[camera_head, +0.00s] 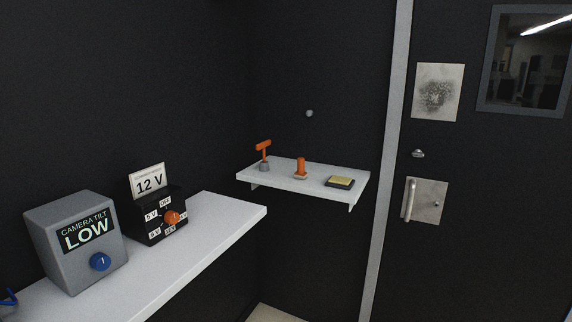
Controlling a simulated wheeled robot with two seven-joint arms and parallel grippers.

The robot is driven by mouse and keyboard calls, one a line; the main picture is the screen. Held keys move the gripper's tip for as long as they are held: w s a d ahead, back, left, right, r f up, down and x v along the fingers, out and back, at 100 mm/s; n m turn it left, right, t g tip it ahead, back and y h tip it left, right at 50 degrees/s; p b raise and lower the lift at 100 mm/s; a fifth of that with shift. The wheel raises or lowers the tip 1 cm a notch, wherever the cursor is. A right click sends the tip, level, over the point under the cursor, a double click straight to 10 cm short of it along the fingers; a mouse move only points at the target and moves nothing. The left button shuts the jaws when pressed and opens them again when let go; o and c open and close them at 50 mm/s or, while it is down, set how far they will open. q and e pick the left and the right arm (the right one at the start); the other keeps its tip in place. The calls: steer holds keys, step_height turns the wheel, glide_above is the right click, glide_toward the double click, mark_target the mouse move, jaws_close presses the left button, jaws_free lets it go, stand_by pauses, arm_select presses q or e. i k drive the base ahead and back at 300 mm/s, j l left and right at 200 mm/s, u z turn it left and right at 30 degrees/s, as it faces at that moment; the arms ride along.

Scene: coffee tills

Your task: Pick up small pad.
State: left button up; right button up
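A small pad (341,181), yellow on top with a dark base or border, lies flat near the right end of the small white wall shelf (319,188). An orange upright piece (301,167) on a pale base stands to its left, apart from it.
An orange T-shaped handle (264,152) stands at the shelf's left end. The long white counter (219,225) holds a grey "CAMERA TILT LOW" box (73,258) and a black "12 V" dial box (152,230). A dark door (480,200) with a handle is at right.

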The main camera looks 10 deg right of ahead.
mark_target(300, 174)
steer(key=i+l+u, duration=0.2)
steer(key=l, duration=0.2)
steer(key=i+l+u, duration=0.15)
steer(key=l, duration=0.25)
steer(key=i+l+u, duration=0.2)
steer(key=l, duration=0.2)
steer(key=l+u, duration=0.2)
steer(key=l, duration=0.25)
steer(key=i+l+u, duration=0.15)
steer(key=l, duration=0.3)
